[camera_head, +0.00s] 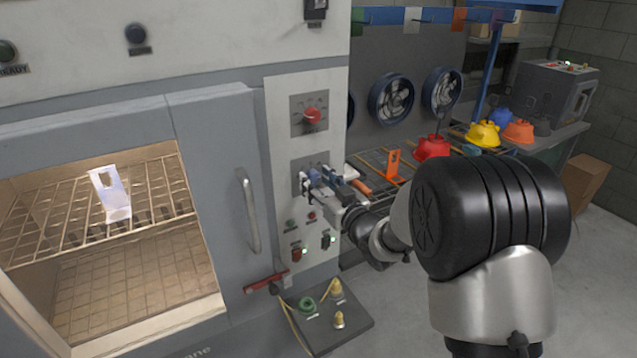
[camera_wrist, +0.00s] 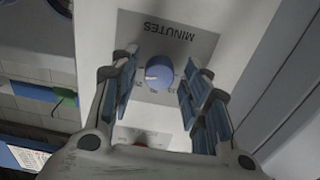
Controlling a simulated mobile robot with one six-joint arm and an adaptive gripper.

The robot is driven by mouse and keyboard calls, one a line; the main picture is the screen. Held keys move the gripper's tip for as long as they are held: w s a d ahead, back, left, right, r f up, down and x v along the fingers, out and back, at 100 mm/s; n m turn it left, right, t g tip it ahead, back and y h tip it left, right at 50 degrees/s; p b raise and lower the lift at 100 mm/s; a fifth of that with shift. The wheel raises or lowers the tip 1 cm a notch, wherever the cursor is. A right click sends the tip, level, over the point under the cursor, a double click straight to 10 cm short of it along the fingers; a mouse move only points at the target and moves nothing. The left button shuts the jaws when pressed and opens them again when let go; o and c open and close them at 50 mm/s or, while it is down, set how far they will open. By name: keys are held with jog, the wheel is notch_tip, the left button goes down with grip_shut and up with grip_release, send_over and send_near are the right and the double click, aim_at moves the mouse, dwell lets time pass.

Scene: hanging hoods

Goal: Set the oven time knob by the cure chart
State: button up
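The time knob (camera_wrist: 159,72) is a round blue knob on a grey plate lettered MINUTES, which appears upside down in the wrist view. A pale mark shows on the knob's left part; the scale numbers around it are too small to read. My gripper (camera_wrist: 158,88) is open, with one blue-padded finger on each side of the knob and gaps between. In the head view my gripper (camera_head: 306,182) is at the lower plate (camera_head: 298,163) of the oven's control panel and largely hides the knob. I cannot make out a readable cure chart.
A red knob (camera_head: 312,116) sits on the plate above. The oven door handle (camera_head: 249,210) stands out to the left. A rack with a red hood (camera_head: 432,148) and an orange bracket (camera_head: 393,166) is to the right.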

jog(key=c, duration=0.9)
jog(key=shift+o, duration=0.2)
jog(key=shift+b, duration=0.35)
jog(key=n+b, duration=0.2)
jog(key=shift+f+n+b, duration=0.1)
jog(key=shift+n+b, duration=0.25)
jog(key=shift+n, duration=0.05)
jog(key=shift+d+n, duration=0.1)
jog(key=shift+n, duration=2.4)
jog(key=o, duration=1)
jog(key=shift+o, duration=0.2)
